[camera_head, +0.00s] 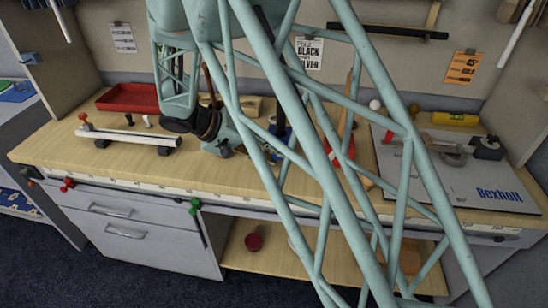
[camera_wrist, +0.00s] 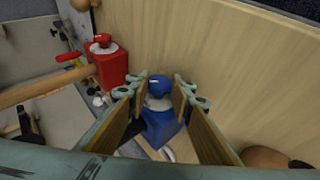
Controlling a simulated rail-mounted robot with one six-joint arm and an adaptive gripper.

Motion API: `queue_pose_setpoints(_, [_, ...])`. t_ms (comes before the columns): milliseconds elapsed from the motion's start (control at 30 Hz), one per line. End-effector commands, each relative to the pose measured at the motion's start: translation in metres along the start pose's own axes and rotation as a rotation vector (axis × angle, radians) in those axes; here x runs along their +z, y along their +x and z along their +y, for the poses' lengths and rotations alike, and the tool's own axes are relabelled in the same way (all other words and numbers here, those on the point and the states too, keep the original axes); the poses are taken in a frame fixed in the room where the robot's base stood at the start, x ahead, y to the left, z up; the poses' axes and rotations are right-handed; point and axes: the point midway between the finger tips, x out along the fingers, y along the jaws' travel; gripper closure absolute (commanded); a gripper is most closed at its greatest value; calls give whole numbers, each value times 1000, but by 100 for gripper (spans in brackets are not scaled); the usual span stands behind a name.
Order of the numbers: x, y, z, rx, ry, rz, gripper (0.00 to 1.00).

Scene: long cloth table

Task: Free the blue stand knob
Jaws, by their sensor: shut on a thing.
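The blue stand (camera_wrist: 163,128) shows in the middle of the wrist view, with its round blue knob (camera_wrist: 158,84) at the far end. My gripper (camera_wrist: 160,93) has one finger on each side of the knob and is shut on it. The fingers hide part of the stand's sides. In the head view my own arm links cover most of this spot.
A red block with a red knob (camera_wrist: 108,62) and a wooden rod (camera_wrist: 45,85) are close on the left in the wrist view. In the head view, a red tray (camera_head: 128,98) is at the back left, and a Bexholt board (camera_head: 465,190) lies at right.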

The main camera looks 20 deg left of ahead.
Motion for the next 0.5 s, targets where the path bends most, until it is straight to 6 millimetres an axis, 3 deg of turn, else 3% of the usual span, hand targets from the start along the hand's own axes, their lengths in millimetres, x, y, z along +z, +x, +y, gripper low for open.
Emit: queue_pose_setpoints(500, [2,2,-6,275,-116,-1,90])
